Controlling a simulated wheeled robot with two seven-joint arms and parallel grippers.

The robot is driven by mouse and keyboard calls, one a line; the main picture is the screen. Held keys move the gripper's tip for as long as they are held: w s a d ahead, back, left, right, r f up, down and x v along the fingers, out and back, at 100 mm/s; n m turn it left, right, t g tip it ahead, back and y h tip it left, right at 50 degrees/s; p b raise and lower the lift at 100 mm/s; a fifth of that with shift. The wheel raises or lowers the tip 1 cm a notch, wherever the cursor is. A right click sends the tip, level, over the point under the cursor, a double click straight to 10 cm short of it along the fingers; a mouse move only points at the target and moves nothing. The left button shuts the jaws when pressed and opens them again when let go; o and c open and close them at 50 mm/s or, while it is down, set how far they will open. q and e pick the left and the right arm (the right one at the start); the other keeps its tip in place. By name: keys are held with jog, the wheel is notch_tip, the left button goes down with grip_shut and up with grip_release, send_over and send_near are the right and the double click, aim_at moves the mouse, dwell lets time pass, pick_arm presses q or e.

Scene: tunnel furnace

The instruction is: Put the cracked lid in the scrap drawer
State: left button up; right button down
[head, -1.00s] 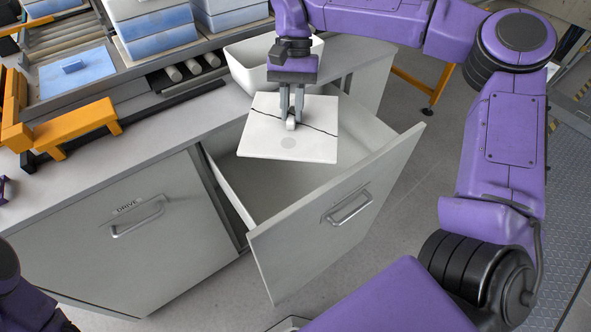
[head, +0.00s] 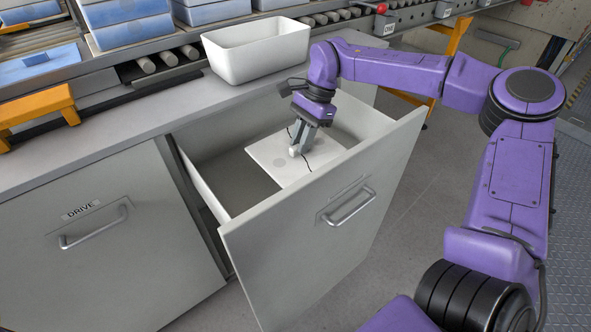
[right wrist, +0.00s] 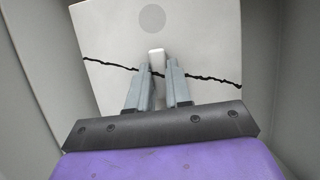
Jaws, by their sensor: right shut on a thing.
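The cracked lid (head: 272,157) is a white square plate with a dark jagged crack, a grey round spot and a small white knob. It is inside the open drawer (head: 300,225), below the level of the front panel's top edge. My right gripper (head: 297,152) is shut on the lid's knob. In the right wrist view the fingers (right wrist: 157,75) close around the knob, and the crack runs across the lid (right wrist: 205,45). Whether the lid touches the drawer floor I cannot tell. My left gripper is not in view.
A white bin (head: 258,52) stands on the counter behind the drawer. A closed drawer front labelled DRIVE (head: 95,225) is to the left. Blue stacked blocks (head: 125,22) and an orange bracket (head: 38,112) are at the back left. Drawer space left of the lid is bare.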

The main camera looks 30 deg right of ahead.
aim_at(301, 161)
notch_tip(301, 161, down, 7)
jog(key=shift+r+b, duration=0.1)
jog(key=shift+b, duration=0.25)
jog(key=c, duration=1.1)
grip_release()
jog(key=shift+o, duration=0.2)
jog(key=p+v, duration=0.2)
jog(key=v, duration=1)
